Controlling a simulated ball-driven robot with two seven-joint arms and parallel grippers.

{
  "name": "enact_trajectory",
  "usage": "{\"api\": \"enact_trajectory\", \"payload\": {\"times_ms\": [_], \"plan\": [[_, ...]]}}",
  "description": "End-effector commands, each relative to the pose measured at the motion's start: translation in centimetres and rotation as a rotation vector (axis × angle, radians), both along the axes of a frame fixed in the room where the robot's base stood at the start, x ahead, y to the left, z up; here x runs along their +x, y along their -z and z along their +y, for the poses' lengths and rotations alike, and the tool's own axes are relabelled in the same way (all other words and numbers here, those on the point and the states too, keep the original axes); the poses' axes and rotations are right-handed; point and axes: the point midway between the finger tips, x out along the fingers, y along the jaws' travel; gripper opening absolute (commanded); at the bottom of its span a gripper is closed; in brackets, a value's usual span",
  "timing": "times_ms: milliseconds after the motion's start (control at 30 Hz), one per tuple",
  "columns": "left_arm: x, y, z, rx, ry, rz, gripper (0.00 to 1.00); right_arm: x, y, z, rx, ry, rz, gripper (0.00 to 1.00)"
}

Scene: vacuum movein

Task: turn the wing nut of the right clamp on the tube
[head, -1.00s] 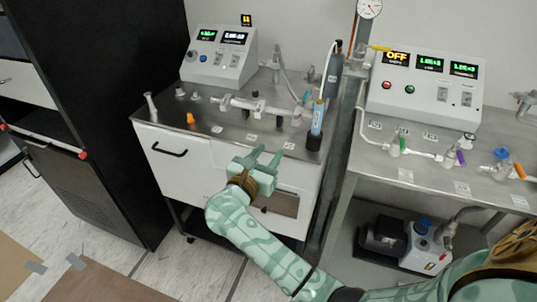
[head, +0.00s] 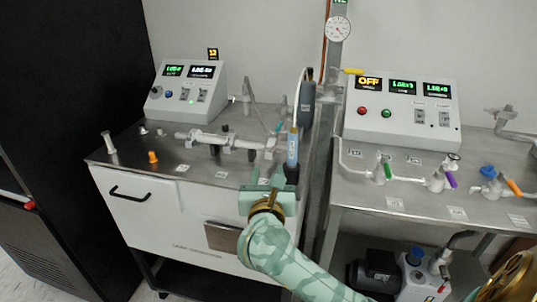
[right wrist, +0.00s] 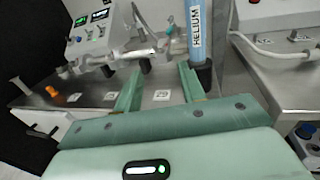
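The pale tube (head: 205,139) lies across the back of the steel cart top in the head view, and it also shows in the right wrist view (right wrist: 118,56). Two dark parts hang under it, seemingly the clamps' wing nuts. The right one (head: 250,153) also shows in the right wrist view (right wrist: 145,66). My right gripper (head: 265,179) is at the cart's front edge, in front of and slightly right of the right clamp. In the right wrist view its two fingers (right wrist: 160,82) are apart with nothing between them. My left gripper is not in view.
A blue HELIUM cylinder (head: 292,150) stands upright in a dark base close to the right finger. A post and a second bench (head: 345,195) are at right.

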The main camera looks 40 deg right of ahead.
Motion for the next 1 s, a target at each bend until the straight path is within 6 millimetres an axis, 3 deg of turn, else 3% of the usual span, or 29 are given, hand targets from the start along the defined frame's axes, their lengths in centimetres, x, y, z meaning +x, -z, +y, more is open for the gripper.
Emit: {"api": "enact_trajectory", "payload": {"times_ms": [200,400,833,967,1000], "plan": [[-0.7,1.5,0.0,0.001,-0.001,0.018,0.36,4.5,0.4,-3.4,-0.004,0.003,0.002,0.4],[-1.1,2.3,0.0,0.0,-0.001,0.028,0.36,7.2,0.3,-5.5,-0.002,0.002,0.001,0.4],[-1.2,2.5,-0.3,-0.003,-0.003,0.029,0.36,8.2,0.1,-6.2,0.0,0.001,0.0,0.4],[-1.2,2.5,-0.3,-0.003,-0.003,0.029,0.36,8.2,0.1,-6.2,0.0,0.001,0.0,0.08],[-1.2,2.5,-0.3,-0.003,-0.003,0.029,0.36,8.2,0.1,-6.2,0.0,0.001,0.0,0.08]]}}
